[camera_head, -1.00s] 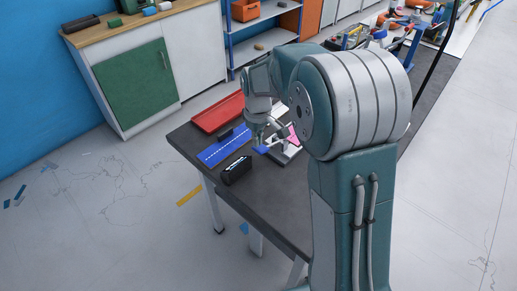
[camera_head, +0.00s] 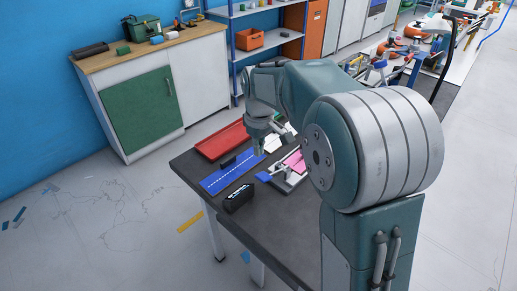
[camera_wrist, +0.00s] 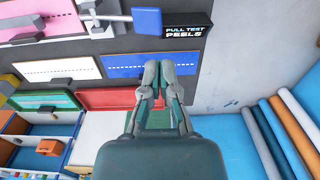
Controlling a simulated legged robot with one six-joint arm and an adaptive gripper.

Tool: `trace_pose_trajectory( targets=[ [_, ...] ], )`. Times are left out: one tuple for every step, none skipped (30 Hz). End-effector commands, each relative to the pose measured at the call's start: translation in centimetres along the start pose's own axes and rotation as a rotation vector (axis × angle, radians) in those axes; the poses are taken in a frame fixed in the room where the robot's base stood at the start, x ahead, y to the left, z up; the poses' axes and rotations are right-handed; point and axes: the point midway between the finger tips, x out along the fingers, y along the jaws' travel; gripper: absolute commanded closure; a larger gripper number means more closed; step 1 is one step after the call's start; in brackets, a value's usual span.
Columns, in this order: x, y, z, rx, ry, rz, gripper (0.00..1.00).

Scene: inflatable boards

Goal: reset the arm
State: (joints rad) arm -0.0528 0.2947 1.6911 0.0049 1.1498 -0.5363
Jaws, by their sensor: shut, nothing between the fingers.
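My arm reaches over the dark table (camera_head: 285,225) in the head view. My gripper (camera_head: 264,150) points down above the table, near the blue strip board (camera_head: 222,178) and the red tray (camera_head: 222,140). In the wrist view my gripper (camera_wrist: 158,66) has its fingertips together with nothing between them. The blue board (camera_wrist: 137,65) lies past the fingertips there, and the red tray (camera_wrist: 107,99) is beside the fingers. Part of the table is hidden behind my arm in the head view.
A black box (camera_head: 238,198) lettered "PULL TEST PEELS" in the wrist view (camera_wrist: 188,24) stands near the table's left edge. A pink board in a fixture (camera_head: 294,162) and a white board (camera_head: 279,140) lie nearby. A cabinet (camera_head: 150,95) and shelves (camera_head: 262,50) stand behind.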

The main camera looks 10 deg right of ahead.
Motion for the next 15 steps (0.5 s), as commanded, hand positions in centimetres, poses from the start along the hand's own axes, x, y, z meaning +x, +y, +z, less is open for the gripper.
trace_pose_trajectory(
  targets=[
    [0.0,0.0,0.0,0.000,0.000,0.000,1.00],
    [0.0,0.0,0.0,0.000,0.000,0.000,1.00],
    [0.0,0.0,0.0,0.000,0.000,0.000,1.00],
    [0.0,0.0,0.0,0.000,0.000,0.000,1.00],
    [0.0,0.0,0.0,0.000,0.000,0.000,1.00],
    [0.0,0.0,0.0,0.000,0.000,0.000,1.00],
    [0.0,0.0,0.0,0.000,0.000,0.000,1.00],
    [-0.1,0.0,0.1,0.001,0.001,0.001,1.00],
    [-0.3,-0.1,0.2,0.005,0.005,0.003,1.00],
    [-0.5,-0.2,0.4,0.011,0.009,0.005,1.00],
    [-0.9,-0.4,0.8,0.018,0.016,0.009,1.00],
    [-1.5,-0.6,1.4,0.032,0.027,0.016,1.00],
    [-2.0,-0.9,1.9,0.047,0.039,0.022,1.00],
    [-2.7,-1.2,2.5,0.062,0.052,0.030,1.00],
    [-3.4,-1.6,3.5,0.086,0.069,0.038,1.00]
  ],
)
